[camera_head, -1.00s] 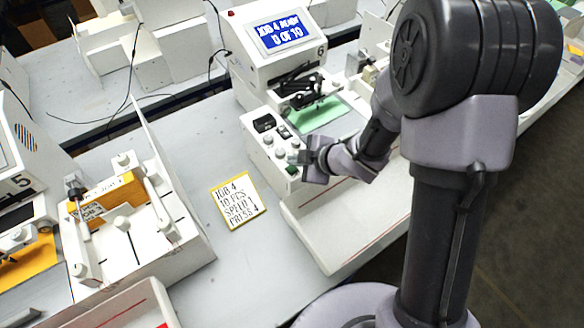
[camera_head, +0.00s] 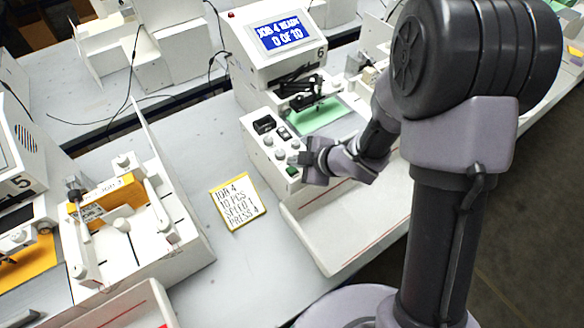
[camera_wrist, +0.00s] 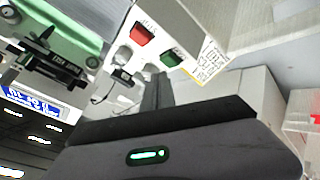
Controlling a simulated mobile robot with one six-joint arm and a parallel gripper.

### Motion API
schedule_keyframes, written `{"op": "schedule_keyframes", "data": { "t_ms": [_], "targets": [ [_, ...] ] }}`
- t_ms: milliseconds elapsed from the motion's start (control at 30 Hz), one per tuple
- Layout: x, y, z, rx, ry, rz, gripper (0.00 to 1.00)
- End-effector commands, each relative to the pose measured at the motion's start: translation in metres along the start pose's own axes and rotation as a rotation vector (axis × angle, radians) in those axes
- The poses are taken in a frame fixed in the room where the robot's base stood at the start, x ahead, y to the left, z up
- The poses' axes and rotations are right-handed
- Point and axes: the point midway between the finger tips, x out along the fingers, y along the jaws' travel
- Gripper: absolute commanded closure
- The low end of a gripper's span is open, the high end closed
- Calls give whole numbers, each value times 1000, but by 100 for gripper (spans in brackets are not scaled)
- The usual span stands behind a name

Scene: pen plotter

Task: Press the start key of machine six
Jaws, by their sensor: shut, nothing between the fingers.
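Machine six (camera_head: 287,62) stands at the back centre, marked 6, its blue screen (camera_head: 284,34) reading "JOB 4 READY, 0 OF 10". Its front panel carries knobs, black switches and a green key (camera_head: 292,171) near the front corner. My gripper (camera_head: 302,158) is shut and empty, just above and to the right of the green key, apart from it as far as I can tell. In the wrist view the shut fingers (camera_wrist: 157,85) point toward the panel, with the green key (camera_wrist: 172,57) right of the tips and a red key (camera_wrist: 141,34) beyond.
A yellow-edged card (camera_head: 238,201) lies on the table left of the panel, reading job 4, 10 pcs, speed 1, press 4. Machine five (camera_head: 22,150) and its white fixture stand at left. A white tray (camera_head: 340,235) lies below my gripper. A green plate (camera_head: 318,116) sits under the machine's head.

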Motion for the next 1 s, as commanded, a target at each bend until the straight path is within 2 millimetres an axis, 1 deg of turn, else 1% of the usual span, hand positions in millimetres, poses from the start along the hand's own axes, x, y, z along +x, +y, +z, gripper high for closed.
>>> {"op": "schedule_keyframes", "data": {
  "t_ms": [600,833,1000],
  "targets": [
    [0,0,0,0,0,0,100],
    [6,-5,5,0,0,0,100],
    [6,-4,4,0,0,0,100]
  ]
}}
